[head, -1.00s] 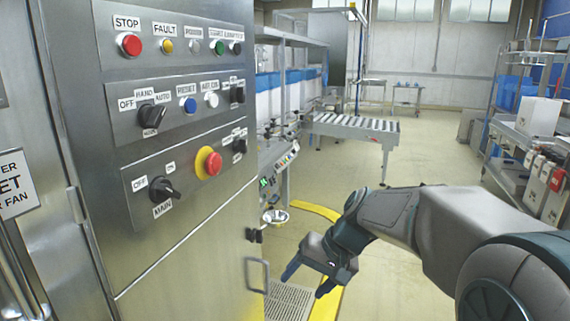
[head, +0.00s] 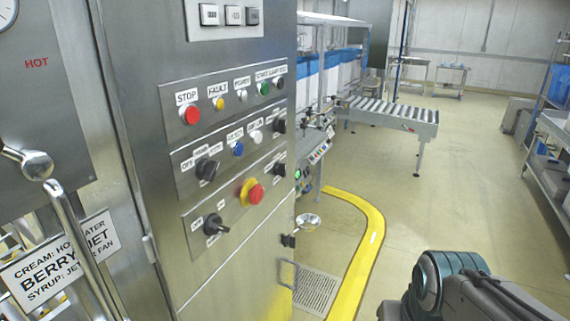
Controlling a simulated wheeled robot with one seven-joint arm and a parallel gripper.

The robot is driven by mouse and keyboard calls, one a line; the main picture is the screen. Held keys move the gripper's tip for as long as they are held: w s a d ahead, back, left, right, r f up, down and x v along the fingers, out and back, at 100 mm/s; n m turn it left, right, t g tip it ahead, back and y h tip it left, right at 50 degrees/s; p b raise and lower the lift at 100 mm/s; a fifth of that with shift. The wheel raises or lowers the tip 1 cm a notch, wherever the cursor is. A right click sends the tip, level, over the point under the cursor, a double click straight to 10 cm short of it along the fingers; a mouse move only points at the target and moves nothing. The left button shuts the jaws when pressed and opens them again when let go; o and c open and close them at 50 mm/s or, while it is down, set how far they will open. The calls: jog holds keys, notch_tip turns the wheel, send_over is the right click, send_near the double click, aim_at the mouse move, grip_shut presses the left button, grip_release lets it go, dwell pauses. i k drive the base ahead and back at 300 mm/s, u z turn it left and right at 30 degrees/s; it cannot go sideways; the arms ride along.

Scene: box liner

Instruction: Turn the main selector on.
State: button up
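The main selector (head: 214,225) is a black rotary knob at the left of the lowest row on the steel control panel in the head view. Small OFF and ON labels sit above it and a MAIN label sits below, too small to read clearly now. Its grip runs toward the lower right, but I cannot tell its exact setting. My gripper is out of view; only part of my arm shows at the lower right, well apart from the panel.
A red emergency stop with yellow collar (head: 254,192) sits right of the selector. Another black selector (head: 207,168) is above it. A door handle (head: 287,274) projects at the cabinet's lower right. A roller conveyor (head: 395,113) stands behind. The floor to the right is open.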

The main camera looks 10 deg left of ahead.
aim_at(214, 223)
jog(key=u, duration=3.15)
jog(key=k, duration=0.65)
jog(key=z, duration=1.4)
